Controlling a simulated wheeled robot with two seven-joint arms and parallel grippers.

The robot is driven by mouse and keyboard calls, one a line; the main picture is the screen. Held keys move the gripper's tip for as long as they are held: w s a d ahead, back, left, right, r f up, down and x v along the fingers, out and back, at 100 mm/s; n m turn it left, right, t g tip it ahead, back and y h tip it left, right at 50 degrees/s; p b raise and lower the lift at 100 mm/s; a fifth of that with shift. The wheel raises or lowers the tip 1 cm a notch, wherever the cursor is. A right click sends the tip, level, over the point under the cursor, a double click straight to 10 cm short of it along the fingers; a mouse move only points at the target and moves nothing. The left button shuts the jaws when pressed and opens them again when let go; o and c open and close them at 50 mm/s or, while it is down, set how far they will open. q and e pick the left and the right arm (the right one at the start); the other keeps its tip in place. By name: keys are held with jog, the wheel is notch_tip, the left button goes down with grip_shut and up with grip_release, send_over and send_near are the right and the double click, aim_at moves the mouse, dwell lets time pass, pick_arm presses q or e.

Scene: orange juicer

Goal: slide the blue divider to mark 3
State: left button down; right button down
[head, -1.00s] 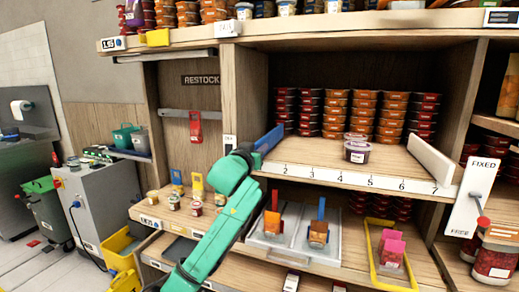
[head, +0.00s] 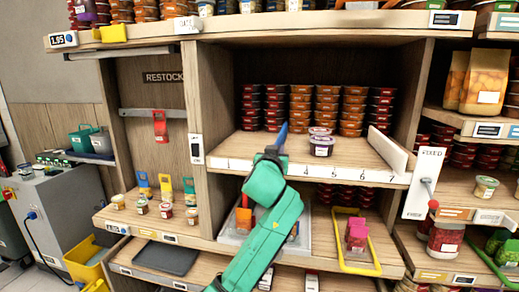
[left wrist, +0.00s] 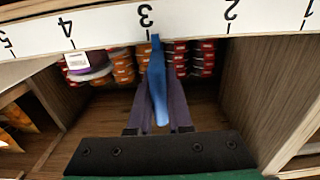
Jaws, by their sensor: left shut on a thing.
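The blue divider (head: 283,134) stands on the middle shelf, its front end close behind the numbered strip (head: 334,173). My left gripper (head: 272,155) reaches in from the front and is shut on the divider. In the left wrist view the divider (left wrist: 157,85) is between the two dark fingers. There its end lines up almost with mark 3 (left wrist: 145,18), slightly to the mark 2 (left wrist: 230,10) side. In the head view my arm hides marks 2 and 3. My right gripper is not in view.
Stacked tubs (head: 327,110) fill the shelf's back. Loose purple-labelled tubs (head: 321,146) stand just right of the divider. A white divider (head: 388,150) is near mark 7. A wooden wall (head: 218,100) bounds the left side, with clear shelf between it and the divider.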

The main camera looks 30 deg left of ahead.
pick_arm(q)
jog(key=shift+w+d+f, duration=0.1)
jog(key=shift+w+d, duration=0.05)
jog(key=shift+d, duration=0.25)
jog(key=c, duration=0.8)
grip_release()
jog(key=shift+c, duration=0.2)
jog(key=b+v, duration=0.3)
jog(key=v, duration=1.1)
jog(key=shift+s+b, duration=0.3)
jog(key=shift+b, duration=0.05)
jog(key=shift+d, duration=0.1)
